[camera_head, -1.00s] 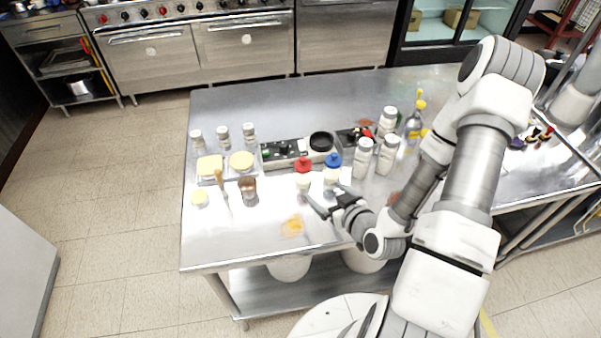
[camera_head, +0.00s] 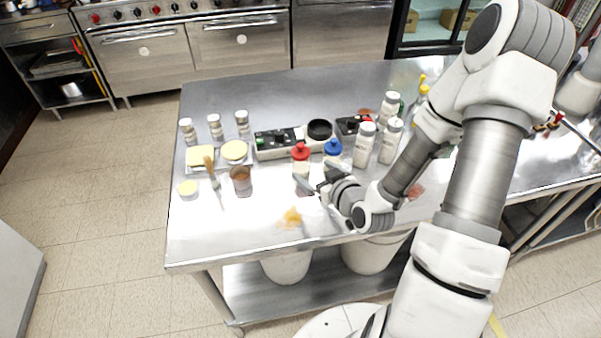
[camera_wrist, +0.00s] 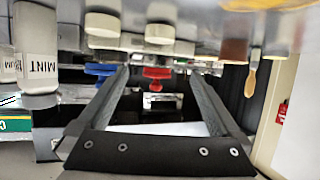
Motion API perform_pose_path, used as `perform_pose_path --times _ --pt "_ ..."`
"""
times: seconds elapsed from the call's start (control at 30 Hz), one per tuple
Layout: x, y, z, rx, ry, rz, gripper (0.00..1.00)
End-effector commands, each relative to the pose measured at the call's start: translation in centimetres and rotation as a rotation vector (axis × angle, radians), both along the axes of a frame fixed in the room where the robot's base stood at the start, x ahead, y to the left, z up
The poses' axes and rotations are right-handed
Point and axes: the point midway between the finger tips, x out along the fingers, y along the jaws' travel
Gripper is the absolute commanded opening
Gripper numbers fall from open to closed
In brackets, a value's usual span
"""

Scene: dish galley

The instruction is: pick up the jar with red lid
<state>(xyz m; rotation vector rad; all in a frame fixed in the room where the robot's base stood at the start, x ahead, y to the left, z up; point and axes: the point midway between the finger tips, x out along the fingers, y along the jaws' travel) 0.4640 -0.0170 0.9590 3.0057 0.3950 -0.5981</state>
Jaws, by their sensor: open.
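The jar with the red lid (camera_head: 300,153) stands upright on the steel table, left of a jar with a blue lid (camera_head: 332,150). My gripper (camera_head: 318,180) is open and empty, low over the table on the near side of these two jars. The wrist view is upside down. There the red lid (camera_wrist: 157,74) shows between my two open fingers (camera_wrist: 158,90), beyond their tips or level with them; I cannot tell which. The blue lid (camera_wrist: 100,69) shows by the left finger. In the head view my fingers partly hide the lower bodies of the jars.
White shaker bottles (camera_head: 364,144) stand close right of the blue-lidded jar. A brown cup (camera_head: 241,180), a brush (camera_head: 211,171) and a tray with yellow tubs (camera_head: 218,163) are to the left. An orange spill (camera_head: 291,217) lies in front. A black-topped device (camera_head: 279,143) sits behind.

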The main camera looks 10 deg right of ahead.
Motion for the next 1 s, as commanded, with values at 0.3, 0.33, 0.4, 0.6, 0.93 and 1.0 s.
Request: perform_pose_path --times 0.3,0.33,0.4,0.6,0.93,1.0 --pt "4.3 1.2 -1.8 0.004 0.0 0.001 1.0" --pt "4.7 1.3 -1.9 0.003 0.0 0.001 1.0" --pt "5.4 1.5 -2.2 0.002 0.001 0.002 1.0" --pt "6.4 1.7 -2.7 0.002 -0.001 0.001 1.0" --pt "10.2 2.4 -4.4 0.002 0.0 0.0 1.0" --pt "10.6 2.5 -4.5 0.002 0.001 0.0 1.0"
